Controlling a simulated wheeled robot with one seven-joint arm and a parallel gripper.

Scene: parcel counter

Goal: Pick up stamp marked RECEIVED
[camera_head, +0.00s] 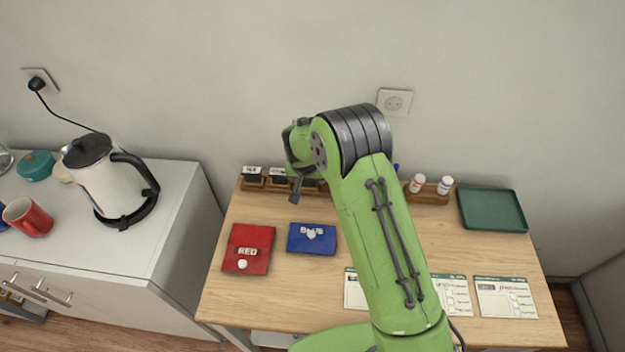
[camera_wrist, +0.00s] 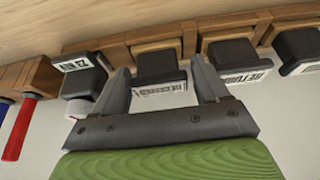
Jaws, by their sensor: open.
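A black stamp (camera_wrist: 160,62) stands in the wooden rack, seen in the wrist view. Its white label is upside down there and seems to read RECEIVED. My gripper (camera_wrist: 160,70) is open, with one finger on each side of this stamp; whether either touches it I cannot tell. In the head view my gripper (camera_head: 297,190) is over the rack at the back of the table, and my arm hides this part of the rack.
In the wrist view, a stamp marked RETURN (camera_wrist: 236,56) and another stamp (camera_wrist: 298,46) stand to the right. One more stamp (camera_wrist: 84,80) stands close on the left. A red pouch (camera_head: 248,249) and a blue pouch (camera_head: 311,239) lie in front.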

